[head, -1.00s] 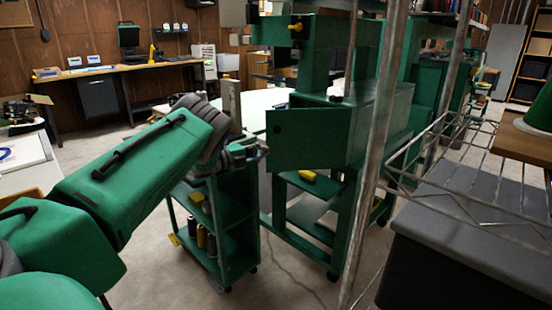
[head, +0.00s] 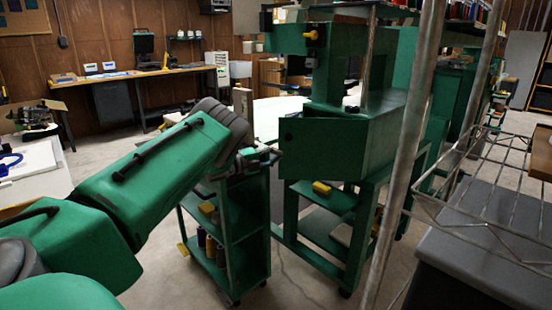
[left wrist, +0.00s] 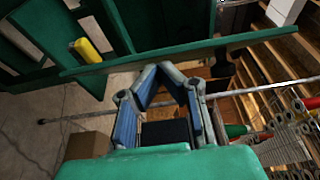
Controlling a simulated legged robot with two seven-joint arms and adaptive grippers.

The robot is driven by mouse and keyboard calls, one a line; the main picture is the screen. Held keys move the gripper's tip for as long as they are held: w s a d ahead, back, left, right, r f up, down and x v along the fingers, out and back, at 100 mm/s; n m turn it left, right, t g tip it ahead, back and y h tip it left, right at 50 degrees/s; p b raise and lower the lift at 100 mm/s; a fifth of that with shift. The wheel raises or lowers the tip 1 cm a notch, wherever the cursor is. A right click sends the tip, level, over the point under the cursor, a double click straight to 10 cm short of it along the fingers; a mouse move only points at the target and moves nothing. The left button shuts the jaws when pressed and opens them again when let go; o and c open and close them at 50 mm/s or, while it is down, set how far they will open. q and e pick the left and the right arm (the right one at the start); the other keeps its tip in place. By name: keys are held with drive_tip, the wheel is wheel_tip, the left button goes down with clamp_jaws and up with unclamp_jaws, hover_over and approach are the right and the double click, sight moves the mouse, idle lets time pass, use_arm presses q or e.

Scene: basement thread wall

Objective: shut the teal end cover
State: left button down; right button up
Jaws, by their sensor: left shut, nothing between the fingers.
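The teal end cover (head: 322,149) is a flat panel with a small dark hole near its left edge. It stands swung out at an angle from the front of the green machine body (head: 385,128) in the head view. My left gripper (head: 277,154) is shut and empty, at the cover's free left edge; I cannot tell whether it touches. In the left wrist view my left gripper's fingers (left wrist: 165,70) come together just below a long thin teal edge; I cannot tell for sure whether that is the cover. My right gripper is not in view.
A green cart (head: 232,235) with spools stands below my left gripper. A metal post (head: 405,150) and wire shelf (head: 480,200) stand at the right, with a grey bin (head: 470,270) beneath. A workbench (head: 140,72) runs along the back wall. Some floor is open behind the cart.

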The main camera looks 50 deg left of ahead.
use_arm(q)
drive_tip(key=shift+s, duration=0.25)
drive_tip(key=a+v, duration=0.1)
drive_tip(key=v, duration=1)
drive_tip(key=w+d+n+g+y+p, duration=0.2)
drive_tip(key=d+n+g+y+p, duration=0.2)
drive_tip(key=d+n+y+p, duration=1.05)
drive_tip(key=shift+w+a+r+m+y+b, duration=0.1)
drive_tip(key=shift+w+a+m+y+b, duration=0.5)
drive_tip(key=shift+w+a, duration=1.05)
drive_tip(key=shift+w+a+r+m+y+b, duration=0.1)
drive_tip(key=shift+w+a+m+y+b, duration=0.2)
drive_tip(key=shift+w+a+b, duration=0.95)
drive_tip(key=shift+w+a+r+m+y+b, duration=0.1)
drive_tip(key=shift+w+a+m+y+b, duration=0.25)
drive_tip(key=shift+w+a, duration=1.65)
drive_tip(key=shift+w+d, duration=0.45)
drive_tip(key=shift+w, duration=0.05)
